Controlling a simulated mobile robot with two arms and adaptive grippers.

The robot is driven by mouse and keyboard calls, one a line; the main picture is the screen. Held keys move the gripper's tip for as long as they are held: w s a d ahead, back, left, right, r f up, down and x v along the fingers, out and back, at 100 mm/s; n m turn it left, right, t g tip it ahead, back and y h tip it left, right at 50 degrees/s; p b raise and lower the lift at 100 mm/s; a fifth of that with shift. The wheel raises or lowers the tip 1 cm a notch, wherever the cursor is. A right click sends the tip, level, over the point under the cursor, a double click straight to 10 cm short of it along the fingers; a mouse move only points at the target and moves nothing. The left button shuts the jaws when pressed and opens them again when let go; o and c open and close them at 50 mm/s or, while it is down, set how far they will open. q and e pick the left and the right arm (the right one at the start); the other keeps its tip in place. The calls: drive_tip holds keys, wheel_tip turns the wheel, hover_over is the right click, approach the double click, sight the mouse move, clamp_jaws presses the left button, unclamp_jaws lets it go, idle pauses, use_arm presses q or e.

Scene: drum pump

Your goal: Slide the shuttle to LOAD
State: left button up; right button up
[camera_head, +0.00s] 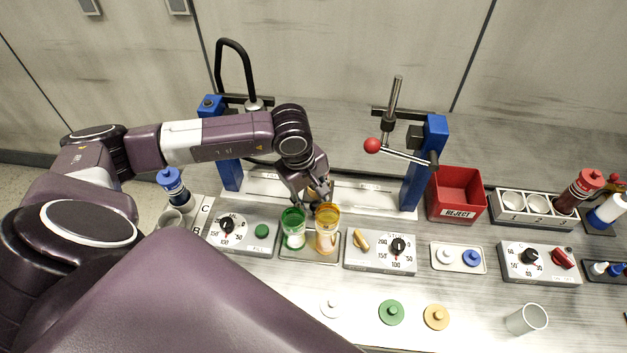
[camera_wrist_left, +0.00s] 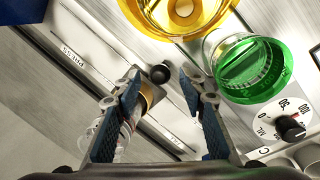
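The white shuttle rail (camera_head: 360,198) runs between two blue posts. My left gripper (camera_head: 318,196) is low over the rail's middle and hides most of what stands there. In the left wrist view the left gripper (camera_wrist_left: 160,100) is open, its fingers apart. A black ball knob (camera_wrist_left: 159,74) shows just beyond and between the fingertips. A brass-coloured piece (camera_wrist_left: 150,95) and a clear part (camera_wrist_left: 107,135) are partly hidden by one finger; I cannot tell whether that finger touches them. A "PRESS" label (camera_wrist_left: 75,57) is on the rail. My right gripper is not in view.
A green cup (camera_head: 293,228) and an amber cup (camera_head: 327,231) stand close in front of the gripper. A lever with a red ball (camera_head: 372,145) is on the right post. A red reject bin (camera_head: 456,196) stands right of it. Dial boxes line the front.

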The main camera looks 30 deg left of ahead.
use_arm(q)
wheel_tip(320, 180, up, 11)
drive_tip(key=s, duration=0.2)
drive_tip(key=shift+a, duration=0.3)
drive_tip(key=shift+f, duration=0.15)
